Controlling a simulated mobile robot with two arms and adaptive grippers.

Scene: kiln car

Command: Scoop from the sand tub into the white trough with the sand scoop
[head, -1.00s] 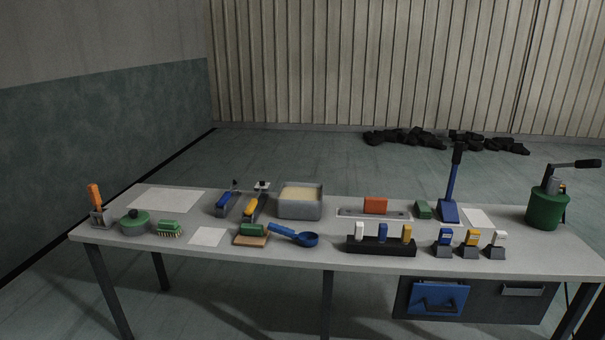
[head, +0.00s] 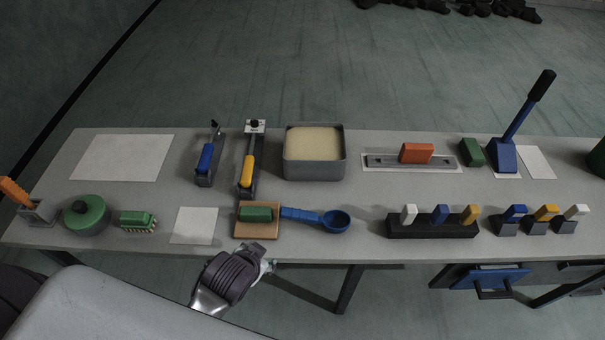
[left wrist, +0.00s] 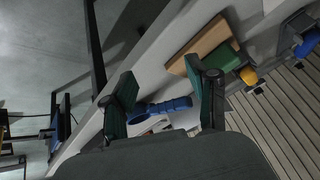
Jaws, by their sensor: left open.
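The sand tub (head: 315,172) is a grey box filled with pale sand, at the back middle of the table in the head view. The blue sand scoop (head: 335,222) lies in front of it. Its handle points left, up to a green block on a wooden board. My left gripper (head: 267,256) is at the table's front edge, in front of the board. In the left wrist view my left gripper (left wrist: 160,73) is open and empty, and the scoop (left wrist: 170,105) shows between its fingers, apart from them. I cannot make out a white trough. My right gripper is not in view.
The wooden board (head: 243,232) with its green block (head: 256,213) stands by the scoop handle. A black rack (head: 432,227) with coloured blocks is to the right. Two levers (head: 206,160) stand left of the tub. A white sheet (head: 195,226) lies bare on the left.

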